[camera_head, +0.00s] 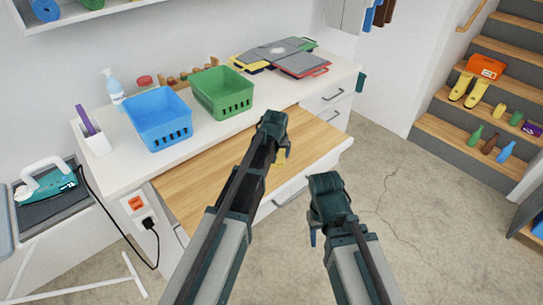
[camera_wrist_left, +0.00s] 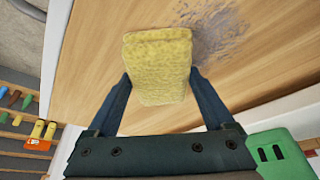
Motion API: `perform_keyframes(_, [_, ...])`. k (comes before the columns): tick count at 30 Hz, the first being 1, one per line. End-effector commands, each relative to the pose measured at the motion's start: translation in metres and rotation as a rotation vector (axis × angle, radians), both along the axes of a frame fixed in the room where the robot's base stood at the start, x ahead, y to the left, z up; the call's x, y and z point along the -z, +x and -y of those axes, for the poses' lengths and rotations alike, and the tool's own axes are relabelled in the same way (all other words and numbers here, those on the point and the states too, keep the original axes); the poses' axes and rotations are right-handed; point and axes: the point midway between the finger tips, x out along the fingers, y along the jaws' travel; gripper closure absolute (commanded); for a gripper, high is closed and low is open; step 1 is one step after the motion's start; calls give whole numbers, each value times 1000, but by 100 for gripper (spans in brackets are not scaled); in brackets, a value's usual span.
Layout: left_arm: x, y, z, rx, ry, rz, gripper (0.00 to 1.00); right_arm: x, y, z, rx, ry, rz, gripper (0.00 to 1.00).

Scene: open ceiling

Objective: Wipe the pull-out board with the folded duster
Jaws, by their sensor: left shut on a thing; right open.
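The wooden pull-out board (camera_head: 205,178) extends from the white counter in the head view. In the left wrist view, the board (camera_wrist_left: 105,25) carries a grey smudge (camera_wrist_left: 222,32) beyond the duster. My left gripper (camera_head: 279,146) is over the board's right part, shut on the yellow folded duster (camera_head: 282,157). The left wrist view shows the duster (camera_wrist_left: 157,62) between both fingers of this gripper (camera_wrist_left: 159,78). I cannot tell whether the duster touches the board. My left arm hides part of the board. My right gripper (camera_head: 316,232) is open and empty, in front of the drawers.
A blue basket (camera_head: 158,120) and a green basket (camera_head: 222,93) stand on the counter behind the board. A spray bottle (camera_head: 113,88) and a white holder (camera_head: 93,138) are at left. An iron (camera_head: 47,186) rests at far left. Floor is clear at right.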

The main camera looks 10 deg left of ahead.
Motion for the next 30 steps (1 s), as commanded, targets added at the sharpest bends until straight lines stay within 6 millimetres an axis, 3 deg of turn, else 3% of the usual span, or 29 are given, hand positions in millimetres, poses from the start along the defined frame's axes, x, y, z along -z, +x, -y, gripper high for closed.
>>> perform_keyframes(14, [3,0,1,0,1,-2,58,3,0,0,0,0,0,50])
perform_keyframes(30, [1,-27,-20,-2,1,-4,58,1,0,0,0,0,0,50])
